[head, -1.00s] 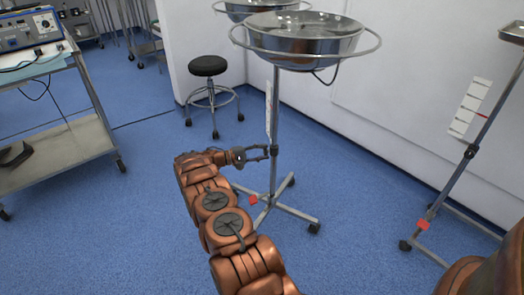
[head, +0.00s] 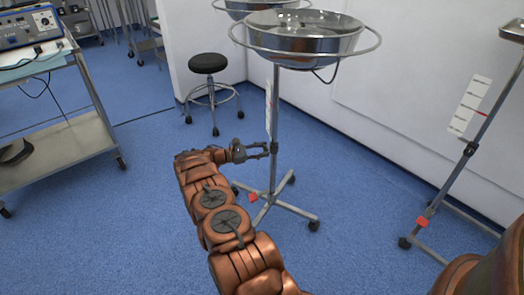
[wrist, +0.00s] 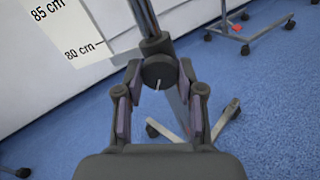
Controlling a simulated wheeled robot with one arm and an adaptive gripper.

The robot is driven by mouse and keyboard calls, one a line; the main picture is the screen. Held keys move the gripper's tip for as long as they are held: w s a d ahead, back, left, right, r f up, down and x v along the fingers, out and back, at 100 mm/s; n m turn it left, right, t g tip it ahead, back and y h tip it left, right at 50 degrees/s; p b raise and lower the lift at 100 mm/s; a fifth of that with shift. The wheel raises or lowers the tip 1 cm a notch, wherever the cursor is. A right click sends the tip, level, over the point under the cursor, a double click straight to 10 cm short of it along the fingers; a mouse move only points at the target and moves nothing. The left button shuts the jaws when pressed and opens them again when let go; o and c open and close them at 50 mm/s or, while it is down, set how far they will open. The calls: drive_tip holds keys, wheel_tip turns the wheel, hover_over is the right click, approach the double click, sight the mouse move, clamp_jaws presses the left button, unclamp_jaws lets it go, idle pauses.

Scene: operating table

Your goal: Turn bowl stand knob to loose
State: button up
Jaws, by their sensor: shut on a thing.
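The bowl stand's upright pole (head: 275,110) carries a steel bowl (head: 300,42) in a ring at its top. The dark round knob (wrist: 160,72) sits on a collar at the lower part of the pole, with a thin light mark on its face. My gripper (wrist: 160,88) has its two fingers on either side of the knob, shut on it. In the head view my gripper (head: 270,150) meets the pole from the left, and the knob is too small to make out there. The mark on the knob is tilted slightly from upright in the wrist view.
The stand's wheeled base (head: 278,203) spreads below my gripper. A black stool (head: 208,65) stands behind, left of the pole. A metal cart (head: 60,150) is at the left. Another stand (head: 468,150) is at the right. Blue floor between them is clear.

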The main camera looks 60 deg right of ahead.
drive_tip(key=n, duration=0.5)
drive_tip(key=shift+n, duration=0.4)
idle(0.4)
drive_tip(key=o, duration=1.2)
drive_tip(key=shift+c, duration=0.2)
drive_tip(key=v, duration=1.2)
